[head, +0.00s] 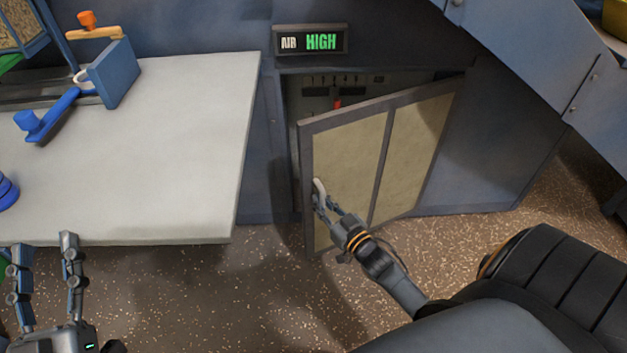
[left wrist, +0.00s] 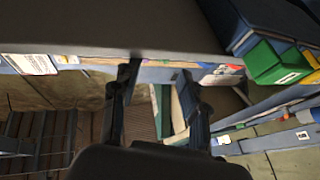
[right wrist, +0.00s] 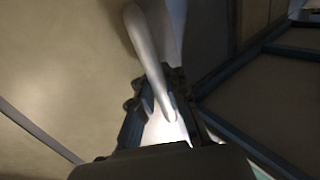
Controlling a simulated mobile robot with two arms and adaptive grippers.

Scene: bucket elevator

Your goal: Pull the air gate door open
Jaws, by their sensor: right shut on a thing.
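The air gate door (head: 345,150) is a dark-framed door with two beige panels. It stands partly open, swung out on its right side, with the dark opening (head: 325,88) showing behind its left and top edges. A pale handle (head: 318,188) is near its left edge. My right gripper (head: 322,200) is shut on this handle. In the right wrist view the handle (right wrist: 148,60) runs down between the fingers. My left gripper (head: 42,255) is open and empty at the lower left, in front of the table edge.
A sign (head: 311,41) above the opening reads "AIR HIGH". A red-tipped part (head: 337,103) shows inside. A grey table (head: 170,150) with blue pieces stands left of the door. A blue sloped chute (head: 530,50) is at upper right. The speckled floor (head: 260,290) in front is clear.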

